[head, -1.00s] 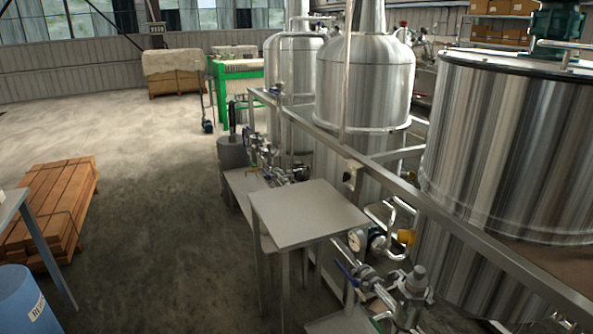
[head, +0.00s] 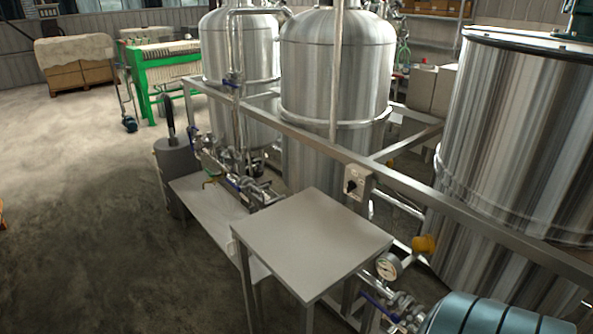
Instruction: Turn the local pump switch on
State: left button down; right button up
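The local pump switch (head: 355,183) is a small light-grey box with a black rotary knob. It is fixed to the grey metal rail in front of the middle steel tank, just behind the small square table. The knob looks tilted, but its on or off position is too small to read. Neither of my grippers is in view.
The small square metal table (head: 310,241) stands in front of the switch. A lower bench (head: 207,195) with valves and pipes is to its left. A pressure gauge (head: 388,266) and a teal ribbed cylinder (head: 490,315) are at lower right. Open floor (head: 90,220) lies left.

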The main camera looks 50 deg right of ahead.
aim_at(351, 184)
jog(key=i+z, duration=0.2)
jog(key=i, duration=0.25)
jog(key=i+j+z, duration=0.2)
jog(key=i, duration=0.2)
jog(key=i+j+z, duration=0.2)
jog(key=i, duration=0.25)
jog(key=i+j+z, duration=0.15)
jog(key=z, duration=0.25)
jog(key=i+j+z, duration=0.55)
jog(key=z, duration=0.2)
jog(key=i+j+z, duration=0.15)
jog(key=j+z, duration=0.25)
jog(key=i+j+z, duration=0.15)
jog(key=j+z, duration=0.15)
jog(key=j, duration=0.25)
jog(key=j+z, duration=0.35)
jog(key=j, duration=0.2)
